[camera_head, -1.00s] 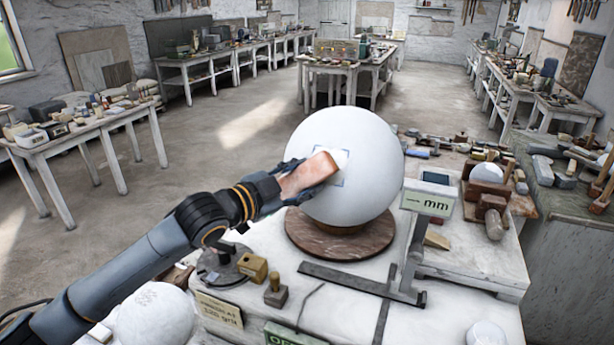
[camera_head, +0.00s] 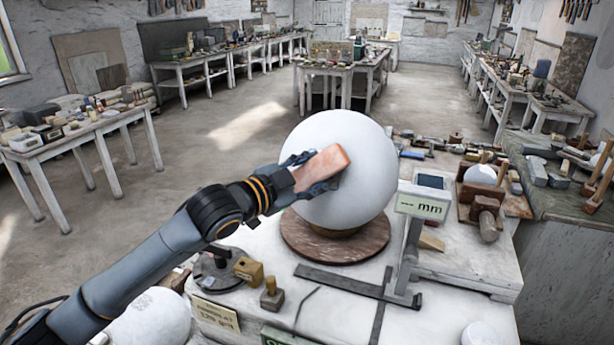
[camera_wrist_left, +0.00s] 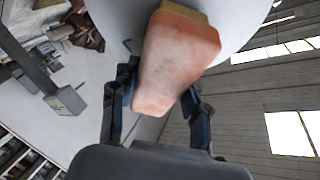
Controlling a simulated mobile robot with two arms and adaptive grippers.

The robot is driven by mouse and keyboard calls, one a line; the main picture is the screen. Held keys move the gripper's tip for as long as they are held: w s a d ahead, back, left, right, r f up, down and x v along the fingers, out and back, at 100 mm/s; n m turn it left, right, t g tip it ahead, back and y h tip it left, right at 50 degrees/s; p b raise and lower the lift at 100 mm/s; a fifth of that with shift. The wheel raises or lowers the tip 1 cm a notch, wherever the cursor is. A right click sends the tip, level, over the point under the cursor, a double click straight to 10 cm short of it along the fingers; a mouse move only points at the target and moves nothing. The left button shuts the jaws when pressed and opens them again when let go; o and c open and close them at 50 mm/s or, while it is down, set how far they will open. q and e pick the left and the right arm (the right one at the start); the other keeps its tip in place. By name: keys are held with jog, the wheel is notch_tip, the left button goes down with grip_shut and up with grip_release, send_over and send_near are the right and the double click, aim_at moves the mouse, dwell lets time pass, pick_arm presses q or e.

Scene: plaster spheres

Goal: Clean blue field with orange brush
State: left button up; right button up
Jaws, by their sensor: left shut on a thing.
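A large white plaster sphere (camera_head: 335,135) rests on a round brown base (camera_head: 335,238) on the white table. My left gripper (camera_head: 315,172) is shut on the orange brush (camera_head: 321,168), a block-shaped tool held against or very near the sphere's front. In the left wrist view the brush (camera_wrist_left: 176,60) sits between the fingers of my left gripper (camera_wrist_left: 160,105), with a yellowish edge at its far end by the sphere (camera_wrist_left: 240,25). The blue field is hidden in the head view, apparently behind the brush and gripper. My right gripper is not in view.
A stand with an "mm" sign (camera_head: 422,207) is close to the sphere's right. A flat dark metal square (camera_head: 340,283) lies in front of the base. Small blocks (camera_head: 248,270) stand at the front left. A second white sphere (camera_head: 155,318) is at the lower left.

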pick_arm(q)
jog(key=shift+d+r, duration=0.1)
jog(key=shift+d, duration=0.05)
jog(key=shift+s+a+f, duration=0.15)
jog(key=shift+a+f, duration=0.05)
jog(key=shift+a, duration=0.2)
jog(key=shift+s+a+f, duration=0.15)
jog(key=shift+a, duration=0.2)
jog(key=shift+s+a, duration=0.3)
jog(key=shift+a, duration=0.15)
jog(key=shift+w+f, duration=0.1)
jog(key=shift+w+d, duration=0.15)
jog(key=shift+w+d+f, duration=0.2)
jog(key=shift+w+f, duration=0.05)
jog(key=shift+w, duration=0.15)
jog(key=shift+a, duration=0.1)
